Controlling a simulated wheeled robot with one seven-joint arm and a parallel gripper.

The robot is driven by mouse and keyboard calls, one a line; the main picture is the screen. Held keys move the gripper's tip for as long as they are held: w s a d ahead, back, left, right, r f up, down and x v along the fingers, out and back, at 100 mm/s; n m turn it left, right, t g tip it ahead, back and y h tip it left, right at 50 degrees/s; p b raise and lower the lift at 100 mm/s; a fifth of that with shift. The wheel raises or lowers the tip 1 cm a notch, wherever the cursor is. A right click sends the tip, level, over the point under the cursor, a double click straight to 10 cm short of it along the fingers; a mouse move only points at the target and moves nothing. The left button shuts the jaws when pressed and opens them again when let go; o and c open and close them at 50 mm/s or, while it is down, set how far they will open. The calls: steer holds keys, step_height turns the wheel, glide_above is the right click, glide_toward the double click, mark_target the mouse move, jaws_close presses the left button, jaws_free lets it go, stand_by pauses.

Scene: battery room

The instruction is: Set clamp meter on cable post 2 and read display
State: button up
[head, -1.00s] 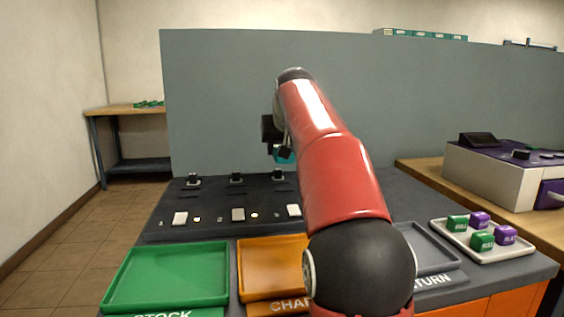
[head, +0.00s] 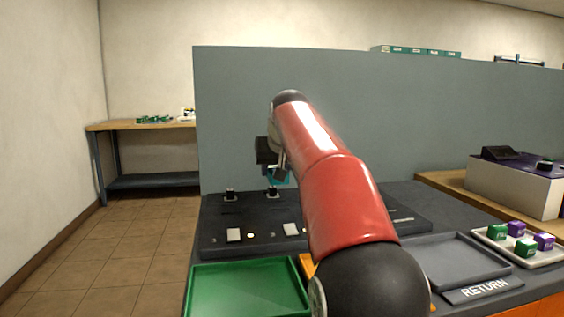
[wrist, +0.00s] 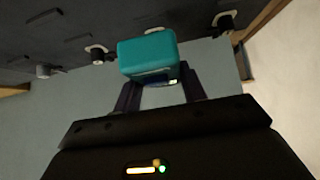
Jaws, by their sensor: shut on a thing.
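My gripper (wrist: 160,90) is shut on the teal clamp meter (wrist: 148,55), which sits between its two dark fingers. In the head view the meter (head: 279,177) shows as a small teal patch below my wrist, partly covered by my arm. It hangs over the back of the dark board, near the cable post (head: 272,192); whether they touch cannot be told. A second post (head: 230,194) stands left of it. In the wrist view, posts show on both sides of the meter, at left (wrist: 98,54) and right (wrist: 224,21). The meter's dark display (wrist: 158,80) is too small to read.
The dark board (head: 225,243) carries light blocks. A green tray (head: 250,262) lies in front, with the grey RETURN tray (head: 455,238) at right. A pale tray (head: 548,259) holds green and purple cubes. A tall grey panel (head: 400,120) stands behind the bench.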

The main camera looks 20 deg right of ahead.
mark_target(277, 205)
steer(key=shift+f+b, duration=1.45)
steer(key=shift+f, duration=1.05)
steer(key=shift+f, duration=0.6)
steer(key=o, duration=0.9)
steer(key=shift+c, duration=0.2)
steer(key=shift+s+r, duration=0.1)
steer(key=p+v, duration=0.2)
steer(key=v, duration=0.8)
steer(key=shift+s+r+p, duration=0.25)
steer(key=shift+s+p, duration=0.1)
steer(key=shift+p, duration=0.05)
